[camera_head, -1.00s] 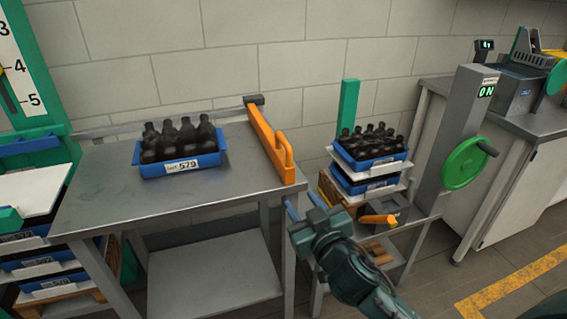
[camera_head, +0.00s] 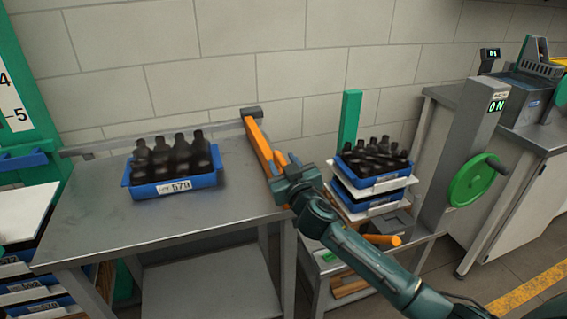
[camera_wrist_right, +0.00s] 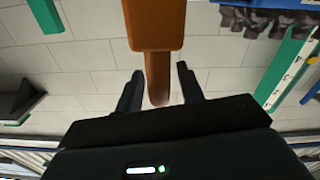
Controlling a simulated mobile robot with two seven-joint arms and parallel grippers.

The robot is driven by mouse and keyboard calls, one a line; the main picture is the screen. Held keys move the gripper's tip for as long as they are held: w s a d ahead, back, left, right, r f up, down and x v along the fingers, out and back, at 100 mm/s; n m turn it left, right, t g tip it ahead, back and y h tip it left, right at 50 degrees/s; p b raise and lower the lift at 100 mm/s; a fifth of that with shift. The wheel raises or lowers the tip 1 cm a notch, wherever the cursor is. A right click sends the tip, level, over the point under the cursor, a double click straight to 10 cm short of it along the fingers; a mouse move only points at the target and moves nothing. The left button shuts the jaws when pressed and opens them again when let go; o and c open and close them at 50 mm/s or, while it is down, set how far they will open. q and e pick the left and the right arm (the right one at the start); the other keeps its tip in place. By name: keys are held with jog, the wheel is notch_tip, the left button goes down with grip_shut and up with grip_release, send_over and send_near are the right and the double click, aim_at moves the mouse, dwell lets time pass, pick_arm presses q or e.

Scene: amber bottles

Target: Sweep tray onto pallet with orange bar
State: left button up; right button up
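The blue tray (camera_head: 190,182) holds several dark bottles and a white label, and stands on the steel table (camera_head: 110,215) left of the orange bar (camera_head: 257,142). The bar lies along the table's right side. My right gripper (camera_head: 284,180) is at the bar's near end and hides its handle in the head view. In the right wrist view, the orange handle (camera_wrist_right: 158,75) sits between the two open fingers (camera_wrist_right: 158,90), with gaps on both sides. My left gripper is out of view.
A green post (camera_head: 349,120) rises behind the stack. A grey column with a green handwheel (camera_head: 473,180) stands to its right. An orange handle (camera_head: 382,240) sticks out below the stack. The table top between tray and bar is clear.

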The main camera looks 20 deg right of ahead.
jog(key=shift+w, duration=0.15)
jog(key=shift+c, duration=0.4)
grip_shut()
